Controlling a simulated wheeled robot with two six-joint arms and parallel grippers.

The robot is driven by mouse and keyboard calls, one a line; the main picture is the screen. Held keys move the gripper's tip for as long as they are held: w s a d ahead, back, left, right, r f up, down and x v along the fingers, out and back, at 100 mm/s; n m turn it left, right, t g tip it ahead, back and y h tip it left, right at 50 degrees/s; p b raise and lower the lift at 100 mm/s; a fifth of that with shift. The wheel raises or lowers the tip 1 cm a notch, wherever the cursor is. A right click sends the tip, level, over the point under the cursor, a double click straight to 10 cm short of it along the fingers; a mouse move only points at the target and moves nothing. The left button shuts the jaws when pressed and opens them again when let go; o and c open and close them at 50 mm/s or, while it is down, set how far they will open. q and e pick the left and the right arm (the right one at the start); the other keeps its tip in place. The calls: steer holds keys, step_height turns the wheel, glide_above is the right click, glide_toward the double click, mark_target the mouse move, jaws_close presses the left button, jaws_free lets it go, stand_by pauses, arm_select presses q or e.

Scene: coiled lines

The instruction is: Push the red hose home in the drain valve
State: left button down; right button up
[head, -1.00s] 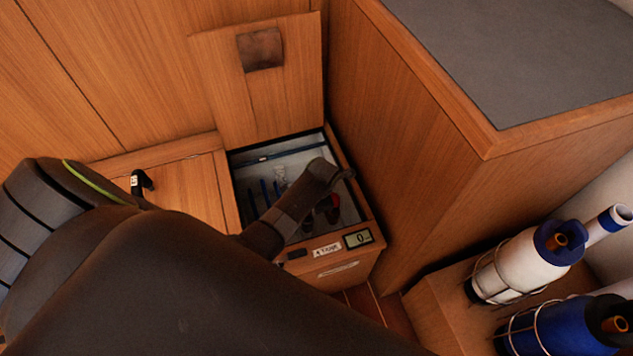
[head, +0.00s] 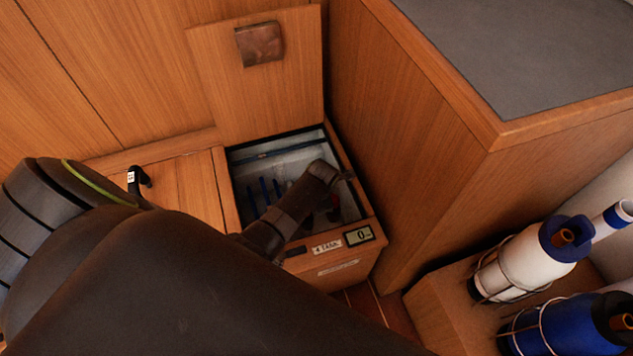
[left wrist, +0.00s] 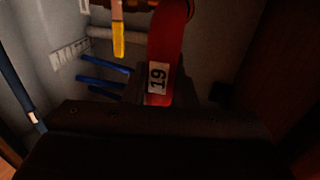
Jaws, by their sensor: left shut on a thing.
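The red hose (left wrist: 168,50) with a white "19" label runs up the left wrist view from my left gripper (left wrist: 152,98). The gripper is shut on it just below the label. In the head view a small red bit of hose (head: 335,214) shows under my left gripper (head: 342,177), inside the open locker. A brass fitting (left wrist: 134,4) with a yellow lever (left wrist: 118,36), seemingly the drain valve, is at the top of the left wrist view. The hose's upper end is cut off by the frame, so I cannot tell how it sits in the valve. My right gripper is not in view.
Blue lines (left wrist: 102,66) and a pale pipe (left wrist: 112,34) lie beside the hose. The locker's wooden lid (head: 225,95) stands open behind. A wooden cabinet (head: 415,140) closes the right side.

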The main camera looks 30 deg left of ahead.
arm_select(q)
steer(key=shift+f, duration=0.3)
steer(key=c, duration=0.7)
jaws_free()
steer(key=shift+r, duration=0.1)
